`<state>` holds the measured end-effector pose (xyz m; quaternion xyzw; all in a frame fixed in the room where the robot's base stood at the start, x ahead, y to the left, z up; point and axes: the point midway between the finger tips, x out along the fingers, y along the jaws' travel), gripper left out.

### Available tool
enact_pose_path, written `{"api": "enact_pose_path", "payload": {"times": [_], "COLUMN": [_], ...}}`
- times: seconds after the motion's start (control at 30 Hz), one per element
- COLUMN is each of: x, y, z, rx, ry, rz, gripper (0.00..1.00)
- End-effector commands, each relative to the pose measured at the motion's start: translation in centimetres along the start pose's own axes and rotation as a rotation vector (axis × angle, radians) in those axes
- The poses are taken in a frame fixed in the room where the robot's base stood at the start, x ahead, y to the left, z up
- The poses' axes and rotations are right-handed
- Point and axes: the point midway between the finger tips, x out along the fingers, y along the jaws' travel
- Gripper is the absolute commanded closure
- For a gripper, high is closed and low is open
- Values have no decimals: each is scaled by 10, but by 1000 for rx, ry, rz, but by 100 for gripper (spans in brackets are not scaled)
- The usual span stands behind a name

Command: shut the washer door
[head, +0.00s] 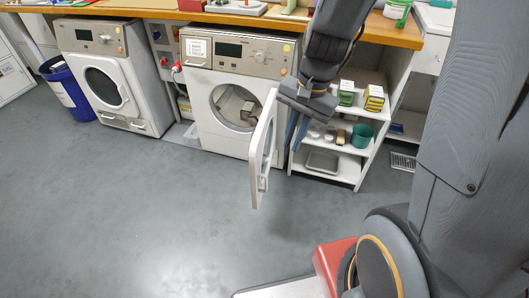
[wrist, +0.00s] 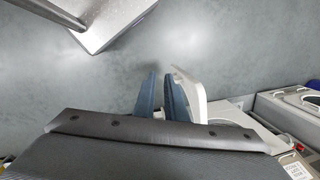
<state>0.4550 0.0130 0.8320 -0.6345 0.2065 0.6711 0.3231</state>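The white washer (head: 270,52) stands under the wooden counter, with its round drum opening showing and some grey contents inside. Its white door (head: 259,160) is swung wide open, sticking out from the washer's right side toward me. My gripper (head: 296,140) points down just right of the door in the head view, its blue fingers in front of the shelf. In the wrist view the two fingers (wrist: 160,97) are apart with a gap between them. The door (wrist: 197,98) is just outside the right finger there; I cannot tell whether they touch.
A second machine (head: 138,75) with a shut door stands to the left, beside a blue bin (head: 62,90). A white shelf unit (head: 345,180) with boxes and cups stands close to the right of my gripper. The grey floor (head: 150,220) in front is clear.

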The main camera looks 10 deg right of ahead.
Motion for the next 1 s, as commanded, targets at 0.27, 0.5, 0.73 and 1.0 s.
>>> {"api": "enact_pose_path", "payload": {"times": [0.27,0.5,0.73,1.0], "x": [76,105,124,174], "y": [-46,-59,-63,-75], "z": [-90,-129,-131,-130], "rx": [841,1192,1223,1219], "ry": [-98,-149,-155,-154], "rz": [-132,-182,-183,-182], "gripper": [100,100,100,100]}}
